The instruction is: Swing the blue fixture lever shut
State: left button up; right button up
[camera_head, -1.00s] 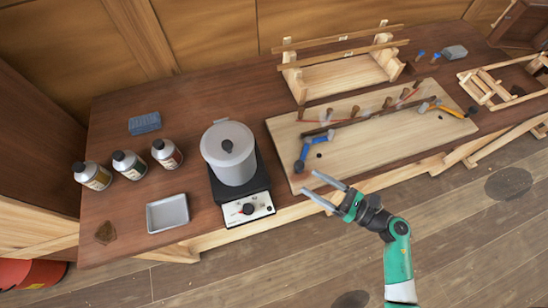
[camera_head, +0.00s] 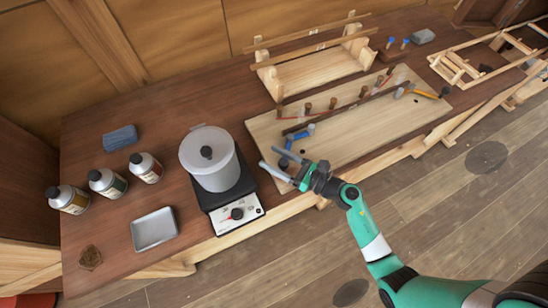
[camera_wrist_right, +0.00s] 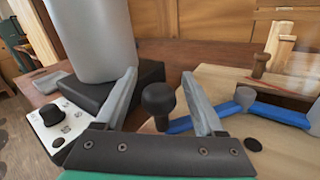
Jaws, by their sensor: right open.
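The blue fixture lever (camera_head: 300,133) is at the left end of the pale wooden board (camera_head: 345,145). In the right wrist view its blue arm (camera_wrist_right: 281,116) runs from a grey pivot down to an upright black knob (camera_wrist_right: 158,100). My right gripper (camera_head: 267,156) is at the board's front left corner, open and empty. In the right wrist view the knob shows between its two spread fingers (camera_wrist_right: 159,75), with no clear contact. In the head view the fingers partly hide the knob end of the lever. My left gripper is in neither view.
A hot plate (camera_head: 237,213) with a grey pot (camera_head: 209,160) stands close left of my right gripper. A dark strip with several wooden pegs lies along the board, and a yellow-orange lever (camera_head: 424,93) is at its right end. Bottles and a tray (camera_head: 153,229) are farther left.

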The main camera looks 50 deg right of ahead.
jog(key=shift+w, duration=0.1)
grip_shut()
dwell(0.3)
dwell(1.1)
